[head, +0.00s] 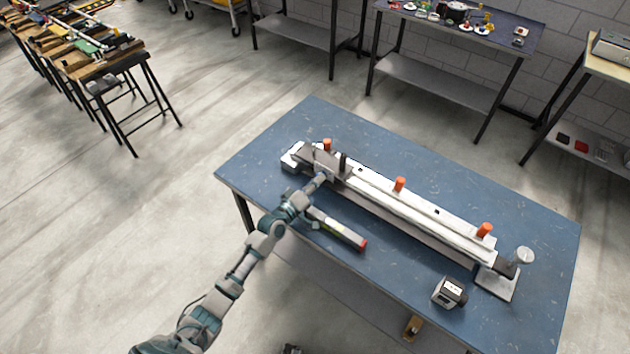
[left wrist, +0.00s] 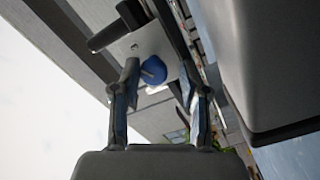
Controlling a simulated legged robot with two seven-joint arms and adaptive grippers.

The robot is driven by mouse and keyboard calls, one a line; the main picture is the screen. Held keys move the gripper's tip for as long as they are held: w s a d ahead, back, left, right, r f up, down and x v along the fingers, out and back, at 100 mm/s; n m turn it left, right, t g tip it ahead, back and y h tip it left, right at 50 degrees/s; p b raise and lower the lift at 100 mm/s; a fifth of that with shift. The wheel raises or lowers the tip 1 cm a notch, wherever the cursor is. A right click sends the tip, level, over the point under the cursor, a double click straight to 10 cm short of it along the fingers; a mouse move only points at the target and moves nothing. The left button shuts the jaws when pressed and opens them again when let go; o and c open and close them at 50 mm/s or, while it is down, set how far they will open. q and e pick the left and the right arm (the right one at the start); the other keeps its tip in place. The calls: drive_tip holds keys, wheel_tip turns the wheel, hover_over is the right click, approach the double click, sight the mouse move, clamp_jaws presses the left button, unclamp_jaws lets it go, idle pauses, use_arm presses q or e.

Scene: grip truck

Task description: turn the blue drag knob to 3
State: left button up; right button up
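The blue drag knob (left wrist: 153,70) shows in the left wrist view as a round blue cap on a light metal plate (left wrist: 150,46). My left gripper (left wrist: 159,72) is open, with its two fingers on either side of the knob. The knob looks closer to the left finger, with a gap to the right one; I cannot tell whether it touches. In the head view my left gripper (head: 318,182) is at the near side of the long white rail device (head: 420,205), by its dark left end. The knob is hidden there, and no number scale is readable. My right gripper is not in view.
The device lies along a blue table (head: 260,150) and carries orange knobs (head: 399,184). A small grey box (head: 450,292) sits at the near right. The table's left corner is clear.

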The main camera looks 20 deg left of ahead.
use_arm(q)
drive_tip(key=shift+o, duration=0.2)
drive_tip(key=shift+w+r, duration=0.1)
drive_tip(key=shift+a, duration=0.1)
drive_tip(key=v, duration=1.2)
